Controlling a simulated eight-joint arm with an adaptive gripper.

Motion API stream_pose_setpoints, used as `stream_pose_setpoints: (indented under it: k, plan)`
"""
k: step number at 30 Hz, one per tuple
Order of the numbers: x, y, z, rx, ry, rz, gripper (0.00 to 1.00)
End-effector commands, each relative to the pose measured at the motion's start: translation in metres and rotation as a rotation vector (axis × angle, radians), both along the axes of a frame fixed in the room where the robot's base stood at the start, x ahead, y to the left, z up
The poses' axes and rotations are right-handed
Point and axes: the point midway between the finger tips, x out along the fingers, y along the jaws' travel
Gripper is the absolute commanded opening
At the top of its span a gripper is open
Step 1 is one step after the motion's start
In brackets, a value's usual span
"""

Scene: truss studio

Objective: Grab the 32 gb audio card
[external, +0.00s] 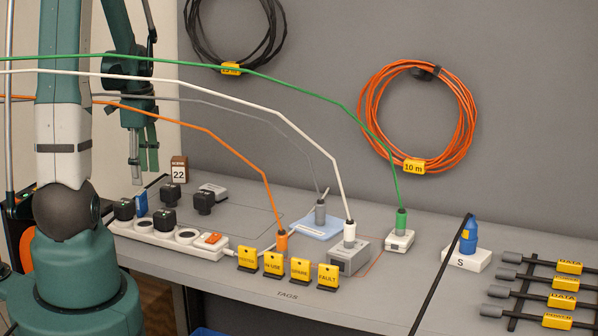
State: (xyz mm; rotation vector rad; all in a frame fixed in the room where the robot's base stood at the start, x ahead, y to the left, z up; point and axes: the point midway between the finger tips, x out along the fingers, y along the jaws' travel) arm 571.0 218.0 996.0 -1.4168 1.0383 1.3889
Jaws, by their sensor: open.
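No thing in the external view carries a readable "32 gb" or "audio" label, so I cannot tell which one is the audio card. A small blue upright piece (141,202) stands at the left, behind the power strip; its face is too small to read. My gripper (143,177) hangs above the left back of the bench, pointing down, open and empty. It is above the area of the blue piece, apart from it.
A white power strip (158,234) with black plugs runs along the left front. Yellow tags (274,264) stand at the front edge. Orange (234,151), white (268,110) and green (300,87) cables arch over the bench. Labelled cables lie on a black rack (530,282) at right.

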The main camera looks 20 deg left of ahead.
Motion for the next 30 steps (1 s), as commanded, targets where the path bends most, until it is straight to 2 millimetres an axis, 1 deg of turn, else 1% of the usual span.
stream_pose_setpoints:
  k: [3, 8, 21, 30]
  plan:
    - [0.000, 0.008, -0.011, -0.006, 0.017, -0.036, 0.48]
    - [0.000, 0.012, -0.018, -0.010, 0.028, -0.064, 0.48]
    - [0.000, 0.013, -0.020, -0.010, 0.030, -0.068, 0.48]
    - [0.000, 0.013, -0.038, -0.010, 0.030, -0.067, 0.48]
